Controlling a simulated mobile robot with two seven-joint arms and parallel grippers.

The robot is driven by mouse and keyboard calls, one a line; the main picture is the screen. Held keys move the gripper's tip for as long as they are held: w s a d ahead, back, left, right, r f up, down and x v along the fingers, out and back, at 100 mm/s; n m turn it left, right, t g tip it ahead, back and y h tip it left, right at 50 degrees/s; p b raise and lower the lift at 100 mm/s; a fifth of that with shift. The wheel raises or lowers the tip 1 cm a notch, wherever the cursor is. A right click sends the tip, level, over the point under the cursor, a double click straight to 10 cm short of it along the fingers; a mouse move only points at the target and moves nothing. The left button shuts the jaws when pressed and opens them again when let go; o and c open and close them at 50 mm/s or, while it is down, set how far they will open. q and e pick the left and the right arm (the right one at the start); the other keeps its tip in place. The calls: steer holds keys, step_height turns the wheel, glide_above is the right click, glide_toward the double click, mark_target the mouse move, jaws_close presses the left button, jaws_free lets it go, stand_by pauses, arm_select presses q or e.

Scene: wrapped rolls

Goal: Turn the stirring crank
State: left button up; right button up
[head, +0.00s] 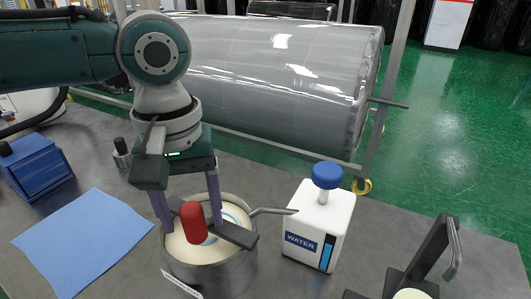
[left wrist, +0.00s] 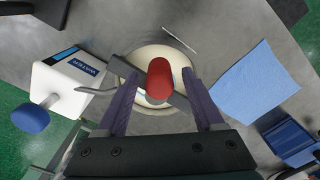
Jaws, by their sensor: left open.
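The stirring crank has a red knob (head: 193,222) on a dark flat bar (head: 238,235) that lies across the top of a metal pot (head: 215,272) with cream-coloured contents. My left gripper (head: 188,218) points down over the pot, its two purple fingers apart on either side of the red knob. In the left wrist view the red knob (left wrist: 159,80) stands between the open fingers (left wrist: 160,92), with a visible gap on each side. The lower part of the crank is hidden by the knob and the contents. My right gripper is not in view.
A white water container (head: 318,228) with a blue knob stands close to the pot's right. A blue cloth (head: 85,240) lies to the left, with a blue box (head: 36,166) behind it. A dark stand (head: 430,255) is at the right. A wrapped roll (head: 280,75) lies beyond the table.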

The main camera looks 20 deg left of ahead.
arm_select(q)
steer(key=shift+f, duration=0.3)
jaws_close()
stand_by(0.4)
stand_by(0.9)
